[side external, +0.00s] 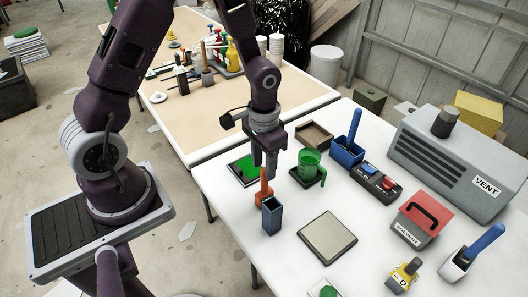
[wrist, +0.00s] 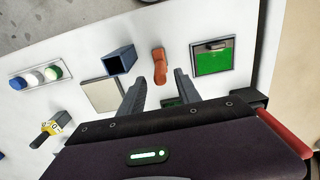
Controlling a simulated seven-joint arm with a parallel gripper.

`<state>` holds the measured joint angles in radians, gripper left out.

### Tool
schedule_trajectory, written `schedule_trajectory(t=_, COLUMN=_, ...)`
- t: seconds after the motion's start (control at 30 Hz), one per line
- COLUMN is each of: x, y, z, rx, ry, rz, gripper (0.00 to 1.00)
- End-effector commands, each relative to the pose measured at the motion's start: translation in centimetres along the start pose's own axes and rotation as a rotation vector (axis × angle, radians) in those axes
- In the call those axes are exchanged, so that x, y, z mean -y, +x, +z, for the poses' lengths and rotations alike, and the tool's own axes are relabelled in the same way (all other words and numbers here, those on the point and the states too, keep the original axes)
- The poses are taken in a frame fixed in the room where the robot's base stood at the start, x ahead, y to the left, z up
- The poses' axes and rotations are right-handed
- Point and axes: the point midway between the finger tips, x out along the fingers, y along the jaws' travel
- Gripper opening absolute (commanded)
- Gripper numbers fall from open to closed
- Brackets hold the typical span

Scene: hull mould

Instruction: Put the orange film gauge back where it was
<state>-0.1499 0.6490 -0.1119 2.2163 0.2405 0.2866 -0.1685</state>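The orange film gauge (side external: 264,188) is just below my gripper in the side view, beside a blue open-topped holder (side external: 271,217). In the wrist view the gauge (wrist: 159,66) shows just beyond the gap between my fingertips, with the blue holder (wrist: 119,59) to its left, apart from it. My gripper (side external: 265,168) points down and is open and empty; its fingers (wrist: 159,82) stand wide on either side of the gauge's line. I cannot tell how the gauge's lower end rests. A dark-framed green panel (side external: 241,174) lies behind it.
A grey square plate (side external: 327,238) lies to the front right. A green jug (side external: 310,163), a blue bin (side external: 347,152) and a switch box (side external: 376,182) stand to the right. A red-topped solvent can (side external: 418,220) and a vent unit (side external: 455,165) are farther right. White table lies between them.

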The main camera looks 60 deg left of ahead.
Motion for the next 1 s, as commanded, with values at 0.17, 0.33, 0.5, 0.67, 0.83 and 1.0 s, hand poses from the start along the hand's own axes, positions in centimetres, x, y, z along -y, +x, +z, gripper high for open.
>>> schedule_trajectory(t=0.17, x=0.0, y=-3.8, z=-0.2, rx=-0.006, ry=0.000, rz=-0.001, gripper=0.40)
schedule_trajectory(t=0.33, x=0.0, y=-5.7, z=0.0, rx=-0.004, ry=0.000, rz=-0.002, gripper=0.40)
schedule_trajectory(t=0.5, x=0.1, y=-11.8, z=1.4, rx=-0.099, ry=0.004, rz=-0.045, gripper=0.40)
schedule_trajectory(t=0.67, x=-0.6, y=-20.0, z=6.7, rx=-0.267, ry=-0.006, rz=-0.072, gripper=0.40)
schedule_trajectory(t=0.83, x=-1.7, y=-24.2, z=13.2, rx=-0.422, ry=-0.008, rz=-0.034, gripper=0.40)
schedule_trajectory(t=1.0, x=-2.2, y=-24.9, z=16.1, rx=-0.486, ry=-0.002, rz=-0.001, gripper=0.40)
